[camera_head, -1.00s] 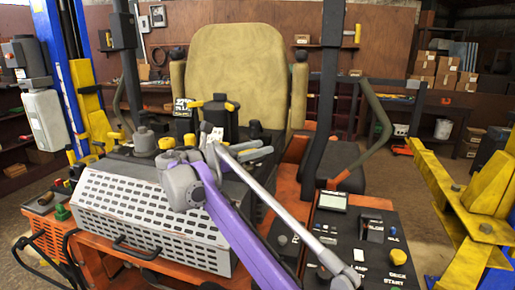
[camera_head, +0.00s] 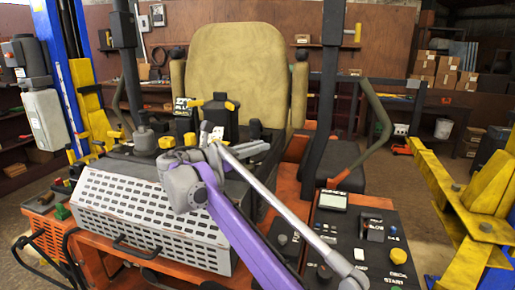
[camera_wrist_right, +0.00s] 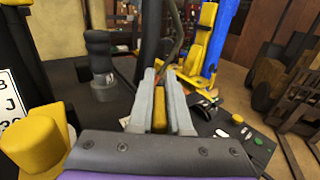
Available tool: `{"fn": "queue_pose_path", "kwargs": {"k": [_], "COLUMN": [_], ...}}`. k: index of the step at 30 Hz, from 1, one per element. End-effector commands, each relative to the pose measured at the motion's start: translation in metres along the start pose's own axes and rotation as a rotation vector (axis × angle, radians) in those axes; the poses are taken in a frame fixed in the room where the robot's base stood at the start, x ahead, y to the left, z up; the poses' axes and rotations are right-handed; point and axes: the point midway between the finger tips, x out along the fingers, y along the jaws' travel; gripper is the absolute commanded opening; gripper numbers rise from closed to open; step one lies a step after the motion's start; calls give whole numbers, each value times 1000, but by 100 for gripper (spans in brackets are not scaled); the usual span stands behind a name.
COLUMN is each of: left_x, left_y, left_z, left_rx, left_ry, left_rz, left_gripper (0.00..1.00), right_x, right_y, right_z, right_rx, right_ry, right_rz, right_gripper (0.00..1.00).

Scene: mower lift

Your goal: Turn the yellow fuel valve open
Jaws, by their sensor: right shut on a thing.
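My right gripper (camera_head: 256,148) reaches in on the purple arm to the top of the mower's dark deck, in front of the seat. In the right wrist view its two grey fingers (camera_wrist_right: 160,118) are closed around a narrow yellow piece, which I take to be the yellow fuel valve's handle (camera_wrist_right: 160,93). The fingers lie on both sides of it. In the head view the fingers hide the handle, and its turn angle is hard to tell. My left gripper is not in view.
The tan seat (camera_head: 238,75) stands behind the deck. A white perforated cover (camera_head: 150,215) is in front, and a control panel (camera_head: 365,240) is at the right. A yellow cap (camera_wrist_right: 35,140) is close to the gripper's left in the wrist view. Yellow lift arms (camera_head: 465,215) stand farther right.

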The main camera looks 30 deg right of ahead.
Motion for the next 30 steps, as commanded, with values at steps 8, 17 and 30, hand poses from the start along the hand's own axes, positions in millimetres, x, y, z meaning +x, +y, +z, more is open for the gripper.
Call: {"fn": "queue_pose_path", "kwargs": {"k": [8,17,30], "left_x": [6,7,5], "left_y": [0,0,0], "left_z": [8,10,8], "left_rx": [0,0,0], "left_ry": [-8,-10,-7], "left_rz": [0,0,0], "left_gripper": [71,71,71], "right_x": [0,-2,-6], "right_y": [4,11,17], "right_z": [-2,-1,-1], "right_rx": [-2,0,1], "right_ry": [1,1,2], "right_rz": [182,419,625], "right_gripper": [0,0,0]}}
